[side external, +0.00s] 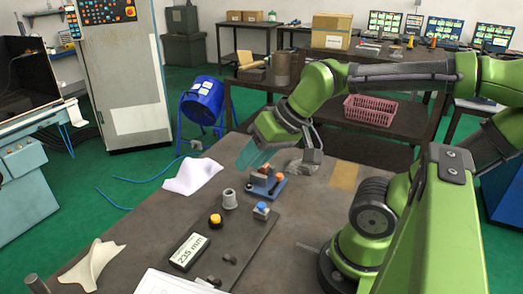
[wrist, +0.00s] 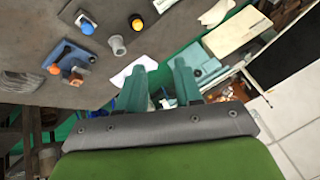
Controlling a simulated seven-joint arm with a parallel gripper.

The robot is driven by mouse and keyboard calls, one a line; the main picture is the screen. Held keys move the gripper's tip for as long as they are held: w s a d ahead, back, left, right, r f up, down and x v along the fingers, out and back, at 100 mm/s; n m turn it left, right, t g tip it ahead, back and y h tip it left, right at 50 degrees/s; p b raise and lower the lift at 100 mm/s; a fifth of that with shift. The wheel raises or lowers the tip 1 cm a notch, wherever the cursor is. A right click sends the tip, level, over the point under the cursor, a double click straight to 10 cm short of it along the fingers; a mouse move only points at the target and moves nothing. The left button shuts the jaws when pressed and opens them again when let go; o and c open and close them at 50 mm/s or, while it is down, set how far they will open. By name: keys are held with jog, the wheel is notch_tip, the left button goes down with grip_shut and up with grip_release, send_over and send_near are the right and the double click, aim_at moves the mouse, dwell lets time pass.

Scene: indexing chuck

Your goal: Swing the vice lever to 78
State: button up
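The vice (side external: 265,186) is a small blue base with an orange-brown block and an orange ball knob (side external: 279,177) on it. It sits on the grey bench top. In the wrist view the vice (wrist: 68,57) is at the left, with the knob (wrist: 54,69) on its side. I cannot clearly make out the lever arm or any scale. My gripper (side external: 243,163) has teal fingers and hangs above and just behind the vice, apart from it. In the wrist view my gripper (wrist: 157,68) shows its two fingers spread with nothing between them.
A dark plate carries a display (side external: 190,251) reading 235 mm, a yellow button (side external: 215,221) and a blue-knobbed block (side external: 261,211). A grey cup (side external: 229,199) stands near the vice. A white cloth (side external: 192,177) lies left; a grey lump (side external: 302,165) lies right.

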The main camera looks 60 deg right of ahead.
jog(key=w+d+f+m+g, duration=0.1)
jog(key=w+d+m+g, duration=0.15)
jog(key=d, duration=0.25)
jog(key=m+g+h, duration=0.2)
jog(key=m+g, duration=0.2)
jog(key=m, duration=1.6)
send_over(279, 174)
notch_tip(279, 174, down, 3)
notch_tip(279, 174, down, 16)
jog(key=shift+s+a+f, duration=0.1)
grip_shut()
